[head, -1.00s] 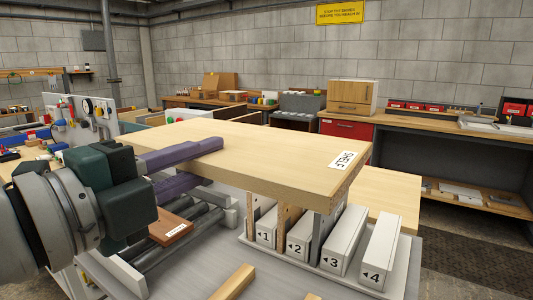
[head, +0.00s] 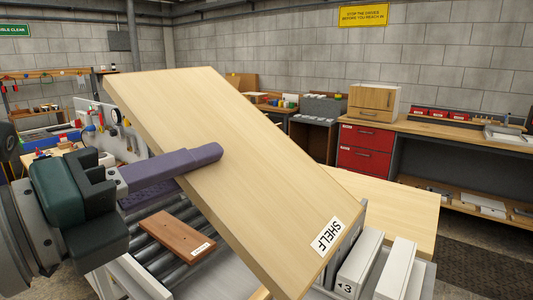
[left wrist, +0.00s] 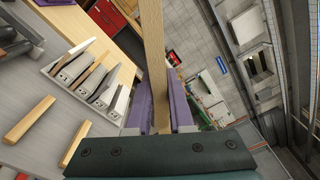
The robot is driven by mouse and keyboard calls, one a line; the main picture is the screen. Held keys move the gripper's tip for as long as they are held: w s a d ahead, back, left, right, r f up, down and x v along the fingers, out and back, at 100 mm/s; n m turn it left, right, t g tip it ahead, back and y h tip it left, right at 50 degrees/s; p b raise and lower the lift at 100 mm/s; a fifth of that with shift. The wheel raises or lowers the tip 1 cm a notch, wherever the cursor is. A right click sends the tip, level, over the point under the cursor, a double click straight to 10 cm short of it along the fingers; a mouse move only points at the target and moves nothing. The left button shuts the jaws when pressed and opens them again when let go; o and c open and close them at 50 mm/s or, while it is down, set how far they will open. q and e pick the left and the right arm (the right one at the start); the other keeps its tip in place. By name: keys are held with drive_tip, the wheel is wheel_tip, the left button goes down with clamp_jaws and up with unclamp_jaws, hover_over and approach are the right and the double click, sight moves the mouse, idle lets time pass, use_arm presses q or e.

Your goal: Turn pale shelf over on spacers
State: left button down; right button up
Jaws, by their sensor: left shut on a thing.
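The pale shelf (head: 215,150) is a wide wooden board with a SHELF label near its lower right end. In the head view it is steeply tilted, its left end high and its labelled end low. My left gripper (head: 210,160) is shut on the shelf's edge, one purple finger lying across the visible face. In the left wrist view the shelf shows edge-on (left wrist: 153,60) between the two purple fingers. My right gripper is not seen.
A brown labelled block (head: 176,236) lies on rollers left of the shelf. A pale wooden top (head: 395,205) lies behind the spacers. Loose wooden bars (left wrist: 30,118) lie near the rack. A red drawer cabinet (head: 365,148) and workbenches stand along the back wall.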

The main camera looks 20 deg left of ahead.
use_arm(q)
drive_tip(key=m, duration=0.2)
drive_tip(key=m+p, duration=0.1)
drive_tip(key=m, duration=0.3)
drive_tip(key=shift+r, duration=0.3)
drive_tip(key=m+p, duration=0.1)
drive_tip(key=m, duration=0.4)
drive_tip(key=shift+f+m, duration=0.15)
drive_tip(key=shift+m, duration=0.15)
drive_tip(key=m+p, duration=0.1)
drive_tip(key=m, duration=0.1)
drive_tip(key=shift+m, duration=0.3)
drive_tip(key=m+p, duration=0.1)
drive_tip(key=m, duration=0.2)
drive_tip(key=m+p, duration=0.1)
drive_tip(key=m, duration=0.3)
drive_tip(key=m+p, duration=0.2)
drive_tip(key=m, duration=0.1)
drive_tip(key=shift+r+m, duration=0.25)
drive_tip(key=shift+m, duration=0.05)
drive_tip(key=m+p, duration=0.1)
drive_tip(key=m, duration=0.1)
drive_tip(key=shift+f+m, duration=0.1)
drive_tip(key=shift+m, duration=0.2)
drive_tip(key=shift+f+m, duration=0.2)
drive_tip(key=shift+m, duration=0.9)
